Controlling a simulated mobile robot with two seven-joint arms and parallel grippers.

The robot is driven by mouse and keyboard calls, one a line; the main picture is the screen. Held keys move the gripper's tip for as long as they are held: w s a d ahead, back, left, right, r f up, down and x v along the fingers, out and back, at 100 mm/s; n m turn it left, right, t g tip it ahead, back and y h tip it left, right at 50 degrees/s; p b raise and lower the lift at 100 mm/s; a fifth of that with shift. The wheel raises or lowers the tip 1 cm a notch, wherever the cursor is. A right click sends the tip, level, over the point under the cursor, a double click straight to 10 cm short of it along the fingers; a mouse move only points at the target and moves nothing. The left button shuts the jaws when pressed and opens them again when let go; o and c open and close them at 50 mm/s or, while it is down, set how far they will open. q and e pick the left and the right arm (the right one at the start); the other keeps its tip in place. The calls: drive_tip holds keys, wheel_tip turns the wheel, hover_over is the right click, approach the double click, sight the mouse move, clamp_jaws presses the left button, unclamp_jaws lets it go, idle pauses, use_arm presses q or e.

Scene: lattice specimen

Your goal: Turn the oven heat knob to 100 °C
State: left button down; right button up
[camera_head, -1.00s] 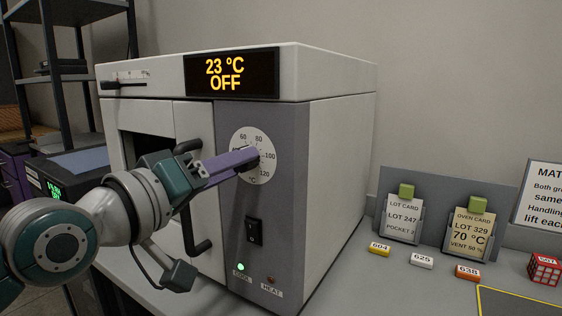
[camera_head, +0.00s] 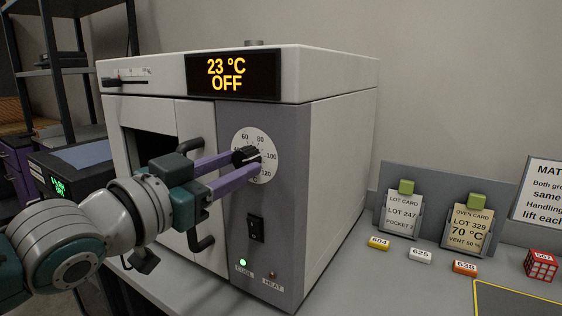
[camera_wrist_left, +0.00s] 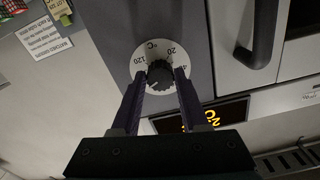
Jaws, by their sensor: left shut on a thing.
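The grey oven (camera_head: 337,160) stands on the bench, and its display (camera_head: 233,75) reads 23 °C and OFF. The black heat knob (camera_head: 243,155) sits on a round white dial (camera_head: 268,150) on the front panel. My left gripper (camera_head: 252,168) is shut on the knob, one purple finger on each side of it. The left wrist view also shows the knob (camera_wrist_left: 160,74) between the fingertips. The knob's white mark points roughly towards 100; its exact setting is hard to read, as fingers cover part of the dial. My right gripper is not in view.
Below the dial are a black rocker switch (camera_head: 256,228) and a lit green COOL lamp (camera_head: 243,262); the HEAT lamp (camera_head: 273,276) looks unlit. Black door handles (camera_head: 203,243) are close to my left wrist. Cards and small numbered blocks stand at the right.

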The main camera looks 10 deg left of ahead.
use_arm(q)
drive_tip(key=shift+m, duration=1.2)
drive_tip(key=shift+c, duration=2.1)
unclamp_jaws()
drive_tip(key=v, duration=1)
